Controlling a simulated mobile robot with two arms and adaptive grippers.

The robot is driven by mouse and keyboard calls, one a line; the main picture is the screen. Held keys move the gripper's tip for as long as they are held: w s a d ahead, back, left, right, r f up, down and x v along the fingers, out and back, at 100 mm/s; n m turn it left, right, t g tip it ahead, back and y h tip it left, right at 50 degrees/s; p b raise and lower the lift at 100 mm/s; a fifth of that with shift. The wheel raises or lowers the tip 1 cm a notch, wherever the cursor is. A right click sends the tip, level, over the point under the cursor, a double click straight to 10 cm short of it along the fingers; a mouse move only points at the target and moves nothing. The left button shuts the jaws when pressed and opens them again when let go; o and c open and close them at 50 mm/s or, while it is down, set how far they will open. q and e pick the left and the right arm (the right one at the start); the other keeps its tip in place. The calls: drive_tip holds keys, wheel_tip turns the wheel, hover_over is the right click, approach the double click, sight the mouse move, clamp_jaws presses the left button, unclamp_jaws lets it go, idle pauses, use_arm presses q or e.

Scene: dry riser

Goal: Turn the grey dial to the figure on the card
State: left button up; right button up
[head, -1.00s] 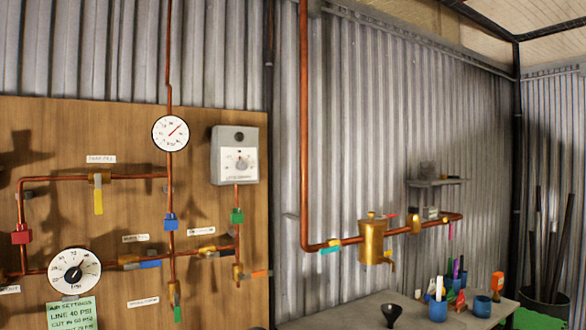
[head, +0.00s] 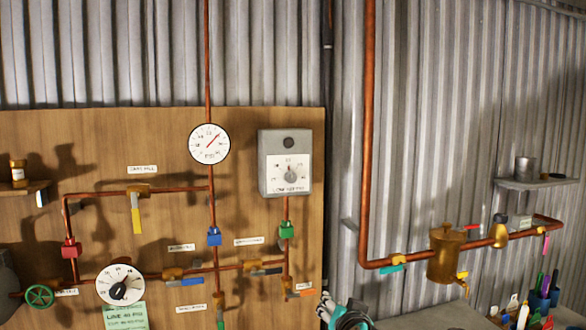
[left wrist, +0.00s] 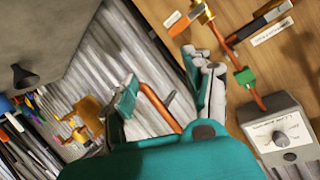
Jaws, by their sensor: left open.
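A grey box (head: 264,178) with a grey dial (head: 291,174) on a white scale is fixed to the wooden board; its small figures are too blurred to read. The dial also shows in the left wrist view (left wrist: 279,141), at the lower right. My left gripper (head: 340,312) is at the bottom edge, below and right of the box. In the left wrist view its fingers (left wrist: 165,80) are apart and empty, away from the dial. My right gripper is out of view.
A white dial with a black knob (head: 120,284) sits above the card. A round gauge (head: 209,144) is left of the box. Copper pipes (head: 368,130) and valves run across the board and wall. A bench (head: 440,317) with tools stands lower right.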

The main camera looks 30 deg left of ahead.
use_arm(q)
wheel_tip(320, 180, up, 18)
drive_tip(key=s+a+n+y+p, duration=0.1)
drive_tip(key=s+n+y, duration=0.1)
drive_tip(key=n+y, duration=0.15)
drive_tip(key=n+y+p, duration=0.1)
drive_tip(key=n+y, duration=0.1)
drive_tip(key=n, duration=0.2)
approach(292, 179)
drive_tip(key=shift+m, duration=0.25)
drive_tip(key=p+x, duration=0.7)
drive_tip(key=x, duration=0.1)
drive_tip(key=shift+w+a+r+p, duration=0.2)
drive_tip(key=shift+a+p, duration=0.2)
drive_tip(key=shift+w+a+f, duration=0.1)
drive_tip(key=shift+w+a, duration=0.2)
drive_tip(key=shift+a, duration=0.05)
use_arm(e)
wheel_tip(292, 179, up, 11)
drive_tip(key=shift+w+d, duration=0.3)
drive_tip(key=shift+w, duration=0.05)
use_arm(q)
drive_tip(key=c, duration=1.1)
drive_tip(key=shift+f, duration=0.1)
clamp_jaws()
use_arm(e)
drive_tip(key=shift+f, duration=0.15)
